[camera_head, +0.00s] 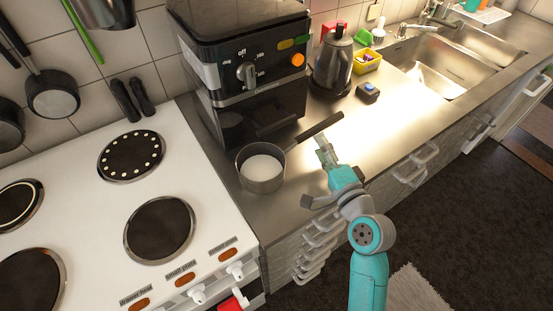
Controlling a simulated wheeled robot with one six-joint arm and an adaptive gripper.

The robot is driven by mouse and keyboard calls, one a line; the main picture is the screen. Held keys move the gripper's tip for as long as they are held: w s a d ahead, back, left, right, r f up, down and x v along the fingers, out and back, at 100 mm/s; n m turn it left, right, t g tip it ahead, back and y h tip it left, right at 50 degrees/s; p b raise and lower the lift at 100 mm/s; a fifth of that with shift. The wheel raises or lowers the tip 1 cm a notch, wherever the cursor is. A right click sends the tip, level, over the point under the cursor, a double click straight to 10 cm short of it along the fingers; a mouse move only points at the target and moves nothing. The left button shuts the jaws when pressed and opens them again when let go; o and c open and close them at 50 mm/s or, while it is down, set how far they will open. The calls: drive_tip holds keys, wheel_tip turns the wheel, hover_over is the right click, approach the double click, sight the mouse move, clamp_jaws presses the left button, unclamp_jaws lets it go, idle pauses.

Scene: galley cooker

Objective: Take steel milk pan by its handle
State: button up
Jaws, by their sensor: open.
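The steel milk pan (262,183) stands upright on the metal counter, just right of the cooker and in front of the coffee machine. White contents show inside it. Its dark handle (318,128) points to the upper right, away from the cooker. My gripper (323,146) is open and close to the handle, on its near side and below its outer half in the picture. I cannot tell whether a finger touches the handle. No part of the pan is in the gripper as far as I can see.
The black coffee machine (247,75) stands close behind the pan. A kettle (334,65), a small dark box (367,93) and a yellow basket (366,61) stand further right, before the sink (440,62). The cooker (100,215) is left. Counter right of my gripper is clear.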

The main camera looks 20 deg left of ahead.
sight(315, 132)
drive_tip(key=shift+d+x, duration=0.25)
drive_tip(key=shift+x, duration=2.6)
drive_tip(key=shift+w, duration=0.15)
clamp_jaws()
